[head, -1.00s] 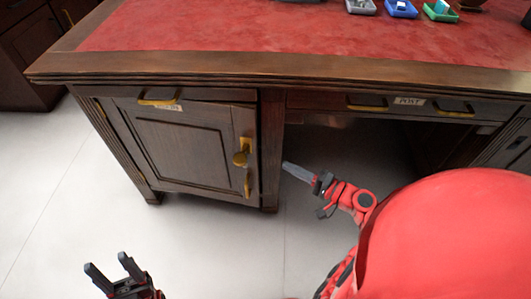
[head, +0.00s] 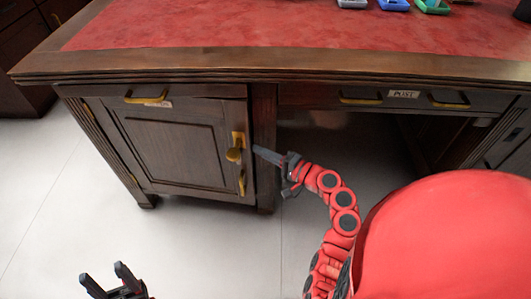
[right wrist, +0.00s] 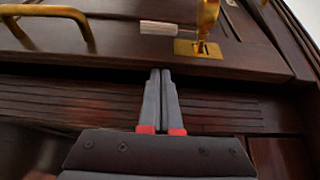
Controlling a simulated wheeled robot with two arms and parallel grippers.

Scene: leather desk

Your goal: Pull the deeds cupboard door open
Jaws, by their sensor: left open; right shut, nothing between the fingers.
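The deeds cupboard door (head: 175,150) is a dark panelled door in the desk's left pedestal. It looks closed or nearly so; a small gap cannot be ruled out. A brass lock fitting (head: 236,150) and a brass handle (head: 242,182) sit near its right edge. My right gripper (head: 256,150) is shut and empty, its tips pointing left beside that edge, by the fitting. In the right wrist view its tips (right wrist: 160,72) are close to the door's edge, near the brass plate (right wrist: 203,48); contact cannot be told. My left gripper (head: 103,272) is open and empty, low at the left.
A drawer with a brass pull (head: 148,98) is above the door. A drawer labelled POST (head: 403,94) spans the open knee space. The red leather top (head: 280,30) holds small trays at the back. The pale floor (head: 60,190) before the door is clear.

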